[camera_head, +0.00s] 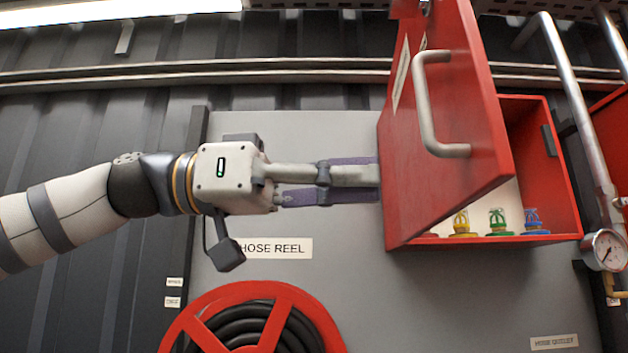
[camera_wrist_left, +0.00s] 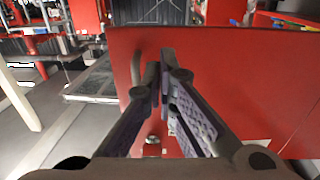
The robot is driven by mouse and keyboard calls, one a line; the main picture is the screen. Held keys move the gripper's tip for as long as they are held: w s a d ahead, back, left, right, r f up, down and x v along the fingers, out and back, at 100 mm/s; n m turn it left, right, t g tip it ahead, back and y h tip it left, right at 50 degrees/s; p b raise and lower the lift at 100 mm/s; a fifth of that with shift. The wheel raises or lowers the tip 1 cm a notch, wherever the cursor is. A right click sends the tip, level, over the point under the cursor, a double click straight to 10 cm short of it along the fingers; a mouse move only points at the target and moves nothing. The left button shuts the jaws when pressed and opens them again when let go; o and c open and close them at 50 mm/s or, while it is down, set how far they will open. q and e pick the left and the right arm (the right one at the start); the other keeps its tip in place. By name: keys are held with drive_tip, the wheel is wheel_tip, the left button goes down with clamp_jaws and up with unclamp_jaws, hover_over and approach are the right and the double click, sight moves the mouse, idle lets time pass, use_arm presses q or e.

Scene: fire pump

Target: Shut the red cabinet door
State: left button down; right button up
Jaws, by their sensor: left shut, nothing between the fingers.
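The red cabinet (camera_head: 558,165) hangs on the grey panel in the head view. Its red door (camera_head: 480,70) stands partly open, swung out from the left side, with a metal bar handle (camera_head: 428,110) on its outer face. My left gripper (camera_head: 377,178) is shut and empty. It points right, its tips at the door's left edge in the picture. In the wrist view the shut fingers (camera_wrist_left: 162,65) are in front of a large red panel (camera_wrist_left: 245,85), apparently the door. I cannot tell if the tips touch it. My right gripper is not in view.
Several coloured valve-like pieces (camera_head: 498,222) stand inside the cabinet. A hose reel (camera_head: 262,300) is below my left gripper. Metal pipes (camera_head: 575,110) and a pressure gauge (camera_head: 604,250) are right of the cabinet.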

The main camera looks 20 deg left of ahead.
sight(457, 176)
use_arm(q)
drive_tip(key=x, duration=0.6)
drive_tip(key=shift+d+p, duration=0.3)
drive_tip(key=shift+w+d, duration=0.1)
